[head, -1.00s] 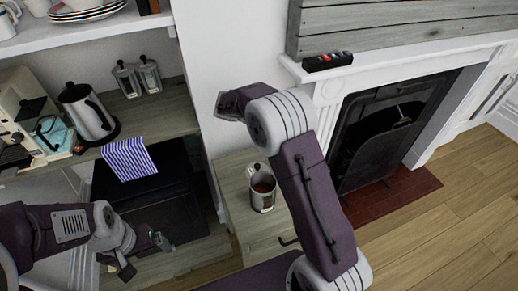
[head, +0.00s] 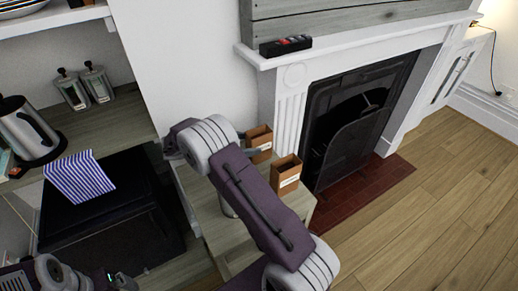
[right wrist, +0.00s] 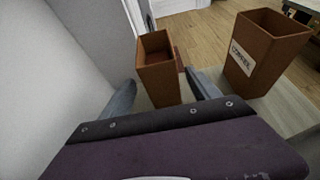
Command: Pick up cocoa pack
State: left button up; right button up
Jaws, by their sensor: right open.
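Two open-topped brown packs stand on the wooden cabinet top. The farther one is likely the cocoa pack. My right gripper (right wrist: 163,88) is open, with its fingers on either side of the farther pack's near end; I cannot tell whether they touch it. My left gripper (head: 120,282) is low at the left, its jaws unclear.
The cabinet top (head: 300,203) is mostly covered by my right arm, which nearly hides a mug (head: 228,210). The white wall and fireplace (head: 292,105) stand behind. Floor is free at right.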

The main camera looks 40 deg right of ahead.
aim_at(259, 143)
jog(key=b+x, duration=0.1)
jog(key=x, duration=0.4)
jog(key=shift+s+d, duration=0.1)
jog(key=shift+c, duration=0.6)
grip_shut()
notch_tip(259, 143, up, 10)
jog(key=p, duration=0.2)
jog(key=shift+p, duration=0.3)
